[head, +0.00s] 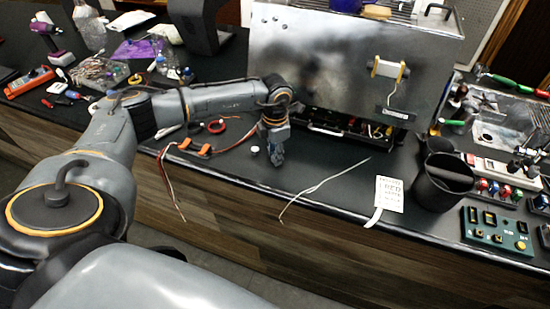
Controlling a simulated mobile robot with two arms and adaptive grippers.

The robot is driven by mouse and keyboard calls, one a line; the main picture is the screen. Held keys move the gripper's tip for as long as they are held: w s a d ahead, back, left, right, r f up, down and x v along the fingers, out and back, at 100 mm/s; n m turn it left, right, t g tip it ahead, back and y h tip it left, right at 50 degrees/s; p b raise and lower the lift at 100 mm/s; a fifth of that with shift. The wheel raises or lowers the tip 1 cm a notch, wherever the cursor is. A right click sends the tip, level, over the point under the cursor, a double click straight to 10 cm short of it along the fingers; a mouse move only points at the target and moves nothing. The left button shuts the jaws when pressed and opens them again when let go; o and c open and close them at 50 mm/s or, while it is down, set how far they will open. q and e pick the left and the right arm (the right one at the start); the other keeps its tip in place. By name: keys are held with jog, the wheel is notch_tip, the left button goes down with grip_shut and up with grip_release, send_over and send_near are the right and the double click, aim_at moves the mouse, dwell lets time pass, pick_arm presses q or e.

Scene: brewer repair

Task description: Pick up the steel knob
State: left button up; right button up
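My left gripper (277,157) points down just above the black counter, in front of the steel brewer. It is small and dark here, and I cannot tell whether its fingers are open or shut. A small pale round piece (255,150) lies on the counter just left of the gripper, apart from it. It may be the steel knob, but it is too small to be sure. No other clear steel knob shows. Anything between or behind the fingers is hidden. My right gripper is not in view.
The brewer (310,60) stands behind the gripper, with an open drawer (350,128) below it. A label card (389,194), black bin (440,185) and green control panel (497,230) are at right. Tools and bags crowd the left.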

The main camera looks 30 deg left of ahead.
pick_arm(q)
grip_shut()
